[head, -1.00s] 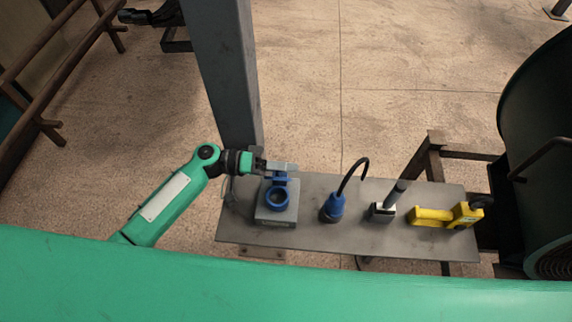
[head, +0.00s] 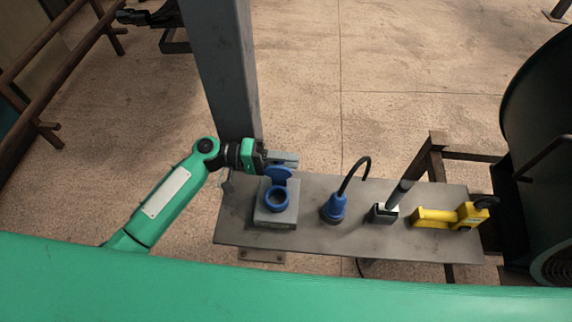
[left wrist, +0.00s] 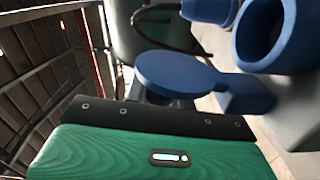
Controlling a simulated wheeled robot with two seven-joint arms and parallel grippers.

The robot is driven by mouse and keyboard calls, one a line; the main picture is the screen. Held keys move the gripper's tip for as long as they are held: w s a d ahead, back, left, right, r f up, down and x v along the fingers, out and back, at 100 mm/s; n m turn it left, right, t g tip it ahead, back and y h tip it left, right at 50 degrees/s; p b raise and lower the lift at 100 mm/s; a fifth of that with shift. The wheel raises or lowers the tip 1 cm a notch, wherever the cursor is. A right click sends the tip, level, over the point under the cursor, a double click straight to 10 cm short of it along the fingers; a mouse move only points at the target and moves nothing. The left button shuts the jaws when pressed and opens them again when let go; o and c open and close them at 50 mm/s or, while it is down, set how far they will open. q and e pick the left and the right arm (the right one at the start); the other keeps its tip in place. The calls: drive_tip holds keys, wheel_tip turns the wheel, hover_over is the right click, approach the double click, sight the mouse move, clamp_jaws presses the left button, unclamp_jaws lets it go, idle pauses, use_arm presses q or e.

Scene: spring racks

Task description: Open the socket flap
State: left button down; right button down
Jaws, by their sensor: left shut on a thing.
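The socket (head: 277,200) is a grey box with a blue round collar at the left end of the grey table. Its blue flap (head: 279,174) stands swung up from the collar, and the collar's dark opening shows. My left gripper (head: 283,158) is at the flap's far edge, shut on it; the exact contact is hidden. In the left wrist view the flap (left wrist: 178,76) is a blue disc on a hinge block beside the open collar (left wrist: 290,38). My right gripper is not in view.
A blue plug (head: 334,208) with a black cable, a dark block with a grey handle (head: 384,213) and a yellow tool (head: 433,217) stand to the right on the table (head: 305,237). A grey post (head: 222,75) rises close behind my left gripper.

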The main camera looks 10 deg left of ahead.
use_arm(q)
drive_tip(key=shift+w+f+n+b, duration=0.25)
drive_tip(key=shift+w+n, duration=0.1)
drive_tip(key=shift+n, duration=0.4)
drive_tip(key=shift+w+f+n+b, duration=0.2)
drive_tip(key=shift+w+n, duration=0.15)
drive_tip(key=shift+n, duration=0.4)
